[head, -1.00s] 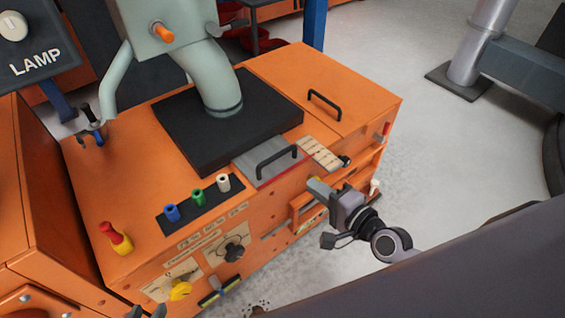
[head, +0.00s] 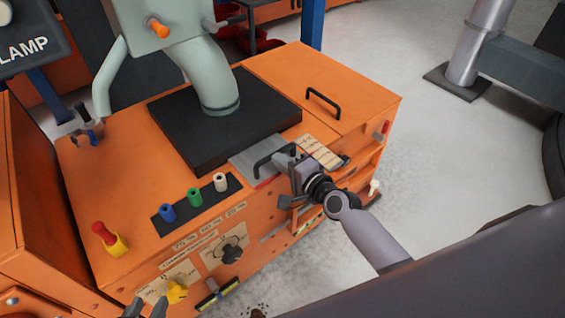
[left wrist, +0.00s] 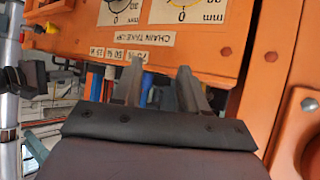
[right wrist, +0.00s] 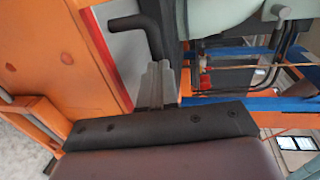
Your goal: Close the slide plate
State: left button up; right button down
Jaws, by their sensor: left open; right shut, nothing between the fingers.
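The slide plate (head: 252,154) is a flat grey metal plate with a red front edge, on the orange machine top beside the black square base. Its black bar handle (head: 268,160) stands up from it. My right gripper (head: 285,160) is shut and empty at the right end of this handle. In the right wrist view its closed fingertips (right wrist: 157,75) lie just below the bent end of the black handle (right wrist: 149,35); I cannot tell whether they touch. My left gripper (head: 146,309) is low at the left, and its open, empty fingers (left wrist: 160,90) show in the left wrist view.
A cream slatted strip (head: 319,152) lies right of the plate, before the orange lid with a black handle (head: 323,103). Blue, green and white knobs (head: 194,197) stand to the left. A grey-green duct (head: 215,85) rises behind. A red-yellow button (head: 108,237) stands at the front left.

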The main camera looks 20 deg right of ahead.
jog(key=x, duration=0.3)
jog(key=r+b+x, duration=0.1)
jog(key=x, duration=0.1)
jog(key=shift+w+a, duration=0.1)
jog(key=shift+w, duration=0.2)
pick_arm(q)
jog(key=shift+s+d, duration=0.1)
jog(key=shift+d, duration=0.25)
pick_arm(e)
jog(key=shift+r, duration=0.25)
